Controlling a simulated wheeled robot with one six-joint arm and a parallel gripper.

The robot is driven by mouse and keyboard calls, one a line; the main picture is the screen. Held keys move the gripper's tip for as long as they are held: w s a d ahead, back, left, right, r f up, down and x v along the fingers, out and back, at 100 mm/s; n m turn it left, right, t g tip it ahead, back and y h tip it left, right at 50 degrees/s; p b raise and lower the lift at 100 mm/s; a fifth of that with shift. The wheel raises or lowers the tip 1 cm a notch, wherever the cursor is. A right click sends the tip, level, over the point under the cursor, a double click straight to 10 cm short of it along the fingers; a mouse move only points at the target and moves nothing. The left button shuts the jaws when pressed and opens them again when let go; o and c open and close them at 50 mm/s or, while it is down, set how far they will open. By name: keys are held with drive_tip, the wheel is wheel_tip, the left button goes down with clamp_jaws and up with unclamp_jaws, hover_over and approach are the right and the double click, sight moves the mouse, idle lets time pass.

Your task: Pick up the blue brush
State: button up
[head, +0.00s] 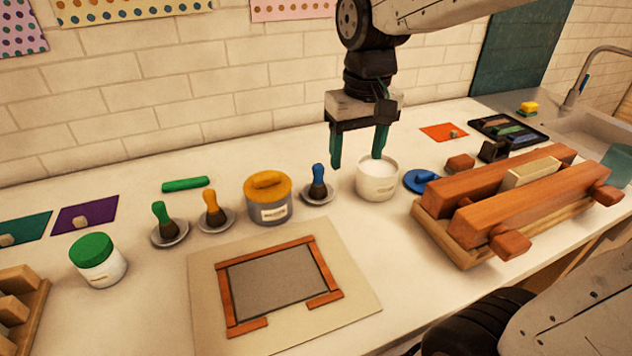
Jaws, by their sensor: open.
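The blue brush (318,180) has a blue handle and dark bristles. It stands handle up on a small grey dish (328,198) on the white counter, between the yellow-lidded tin and the white pot. My gripper (358,160) points down with its two green fingers apart and nothing between them. It is up and to the right of the blue brush in the picture, with its right finger near the rim of the white pot (377,182). Its exact height over the counter is hard to tell.
A green brush (160,216) and an orange brush (212,207) stand on dishes at left. A yellow-lidded tin (268,202) is left of the blue brush. A wooden press (520,205) fills the right. A framed board (272,280) lies in front.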

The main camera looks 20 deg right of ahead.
hover_over(318, 165)
drive_tip(key=shift+g, duration=0.3)
drive_tip(key=f, duration=0.5)
drive_tip(key=shift+s+d+f, duration=0.1)
drive_tip(key=shift+s+f, duration=0.25)
drive_tip(key=shift+s, duration=0.05)
drive_tip(key=f, duration=0.8)
drive_tip(key=shift+w, duration=0.35)
drive_tip(key=c, duration=1.1)
